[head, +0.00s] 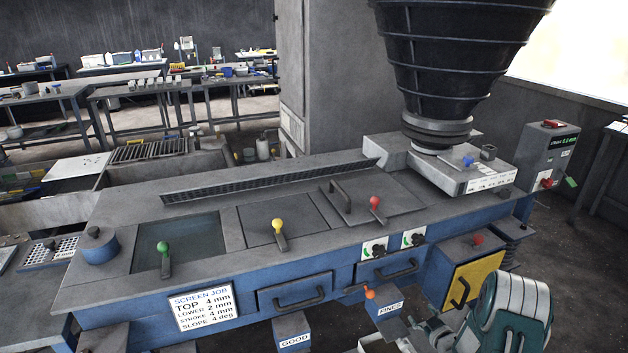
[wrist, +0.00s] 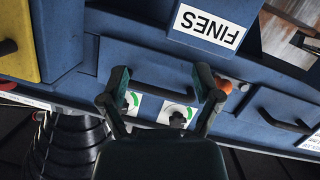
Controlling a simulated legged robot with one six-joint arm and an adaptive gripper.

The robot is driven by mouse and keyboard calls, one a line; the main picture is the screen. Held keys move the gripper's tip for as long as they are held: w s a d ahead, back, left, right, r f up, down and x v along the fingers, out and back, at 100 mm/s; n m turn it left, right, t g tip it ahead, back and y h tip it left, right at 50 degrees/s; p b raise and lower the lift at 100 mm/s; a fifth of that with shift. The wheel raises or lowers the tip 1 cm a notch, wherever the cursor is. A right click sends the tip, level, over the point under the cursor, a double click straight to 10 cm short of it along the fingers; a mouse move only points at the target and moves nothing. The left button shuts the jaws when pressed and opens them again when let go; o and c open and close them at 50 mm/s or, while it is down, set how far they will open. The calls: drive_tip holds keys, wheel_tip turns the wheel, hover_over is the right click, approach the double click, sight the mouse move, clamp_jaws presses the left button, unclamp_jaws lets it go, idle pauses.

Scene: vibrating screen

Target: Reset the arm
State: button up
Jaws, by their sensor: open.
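My gripper (wrist: 161,80) is open in the wrist view, its two dark fingers spread wide with nothing between them. It faces the blue front of the screen machine, which looks upside down in that view. A blue drawer front (wrist: 150,65) with a dark handle shows behind the fingers; how far off it is I cannot tell. Two white plates with green-marked dials lie near the fingers; the right one (wrist: 176,112) is partly visible between them. In the head view a teal and grey part of my arm (head: 512,312) is at the lower right, in front of the machine.
The machine's top (head: 130,205) carries green (head: 163,247), yellow (head: 278,226) and red (head: 375,203) knobbed levers. A black hopper (head: 450,60) stands over its right end. The FINES box (head: 384,305) and yellow panel (head: 473,281) are near my arm. Floor at right looks clear.

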wheel_tip(320, 180, up, 15)
drive_tip(key=w+m+g+h, duration=0.1)
drive_tip(key=w+g+h, duration=0.1)
drive_tip(key=h, duration=0.1)
drive_tip(key=s+a+r+m+g+h, duration=0.1)
drive_tip(key=s+a+r, duration=0.25)
drive_tip(key=r, duration=0.35)
drive_tip(key=s+a+r+m+g+h, duration=0.15)
drive_tip(key=s+r, duration=0.25)
drive_tip(key=r, duration=0.4)
drive_tip(key=s+a+r+m+g, duration=0.1)
drive_tip(key=s+a, duration=0.3)
drive_tip(key=s, duration=0.6)
drive_tip(key=s+a+r+m+g+y, duration=0.1)
drive_tip(key=s+a+r, duration=0.3)
drive_tip(key=s, duration=0.6)
drive_tip(key=s+a+r+m+g+y, duration=0.1)
drive_tip(key=s+a, duration=0.3)
drive_tip(key=s, duration=0.7)
drive_tip(key=shift+r+g, duration=0.85)
drive_tip(key=shift+r, duration=0.05)
drive_tip(key=shift+a, duration=0.1)
